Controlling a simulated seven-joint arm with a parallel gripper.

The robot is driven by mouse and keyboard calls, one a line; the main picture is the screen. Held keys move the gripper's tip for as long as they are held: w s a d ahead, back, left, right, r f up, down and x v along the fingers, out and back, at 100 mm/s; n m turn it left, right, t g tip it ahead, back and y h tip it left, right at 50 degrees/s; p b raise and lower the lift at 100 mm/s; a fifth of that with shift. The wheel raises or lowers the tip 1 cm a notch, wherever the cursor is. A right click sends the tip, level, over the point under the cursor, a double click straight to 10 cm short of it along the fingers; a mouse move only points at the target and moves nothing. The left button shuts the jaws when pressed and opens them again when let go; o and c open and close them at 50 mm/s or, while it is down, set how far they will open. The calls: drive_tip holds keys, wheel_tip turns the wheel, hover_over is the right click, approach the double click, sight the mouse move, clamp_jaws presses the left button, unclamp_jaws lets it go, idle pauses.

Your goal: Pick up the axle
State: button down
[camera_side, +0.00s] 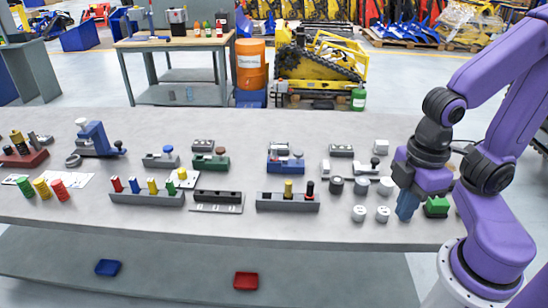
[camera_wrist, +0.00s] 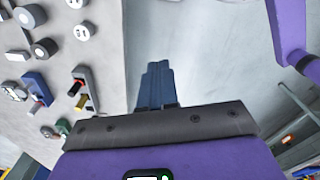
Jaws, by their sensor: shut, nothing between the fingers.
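My gripper (camera_side: 405,214) points down at the right end of the grey table in the side view, with its blue fingers together and empty. It also shows in the wrist view (camera_wrist: 157,66), beyond the table's edge in that picture. I cannot tell for sure which part is the axle. A pale bar-like piece (camera_side: 366,168) lies left of my gripper, among several round wheel-like parts (camera_side: 362,186); these round parts also show in the wrist view (camera_wrist: 46,47). A green block (camera_side: 436,206) sits just right of my fingers.
The grey table (camera_side: 300,231) has a clear front strip. Farther left stand grey holders (camera_side: 287,203) with coloured pegs, a blue fixture (camera_side: 95,139) and a red base (camera_side: 22,158).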

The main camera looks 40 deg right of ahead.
idle(0.3)
drive_tip(key=c, duration=0.9)
unclamp_jaws()
drive_tip(key=shift+c, duration=0.2)
